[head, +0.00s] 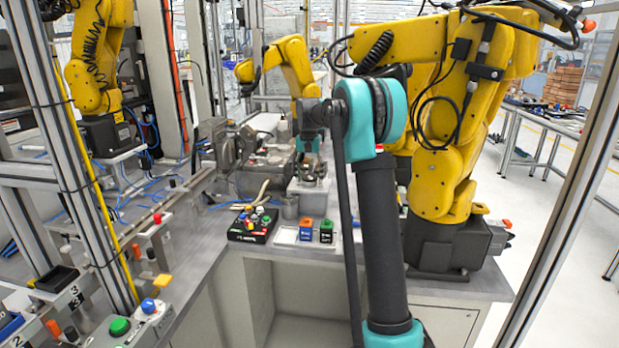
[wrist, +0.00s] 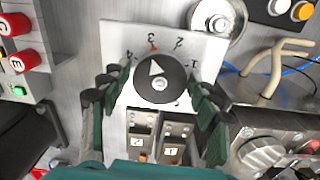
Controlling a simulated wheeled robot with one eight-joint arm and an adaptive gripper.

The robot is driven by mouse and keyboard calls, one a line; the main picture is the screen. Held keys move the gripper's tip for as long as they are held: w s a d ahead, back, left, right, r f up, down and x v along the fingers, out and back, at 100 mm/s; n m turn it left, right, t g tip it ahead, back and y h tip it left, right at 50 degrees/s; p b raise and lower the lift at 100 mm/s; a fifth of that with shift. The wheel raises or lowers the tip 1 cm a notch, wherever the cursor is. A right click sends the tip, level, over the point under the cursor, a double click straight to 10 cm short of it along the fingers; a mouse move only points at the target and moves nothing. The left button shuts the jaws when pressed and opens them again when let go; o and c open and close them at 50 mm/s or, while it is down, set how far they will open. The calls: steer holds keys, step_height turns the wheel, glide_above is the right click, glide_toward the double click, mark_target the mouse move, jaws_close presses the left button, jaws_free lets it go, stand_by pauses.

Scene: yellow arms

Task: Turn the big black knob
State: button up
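The big black knob (wrist: 163,79) shows in the wrist view as a round black dial with a white pointer. It sits on a white plate (wrist: 118,38) marked with numbers, and the pointer tip is near the red mark by the 3. My gripper (wrist: 154,92) has its dark green fingers spread, one on each side of the knob. I cannot tell whether the fingers touch it. In the head view my gripper (head: 311,172) points down over a light box (head: 308,194) on the bench; I cannot make out the knob there.
In the wrist view, two small switches (wrist: 160,130) sit just below the knob. Red buttons (wrist: 17,40) are at left, a metal cylinder (wrist: 217,17) above, and a grey dial (wrist: 262,153) at lower right. Yellow robot arms (head: 440,120) stand around the bench in the head view.

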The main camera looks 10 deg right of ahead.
mark_target(309, 177)
steer(key=shift+o, duration=0.4)
step_height(309, 177, up, 12)
stand_by(0.4)
steer(key=shift+a, duration=0.1)
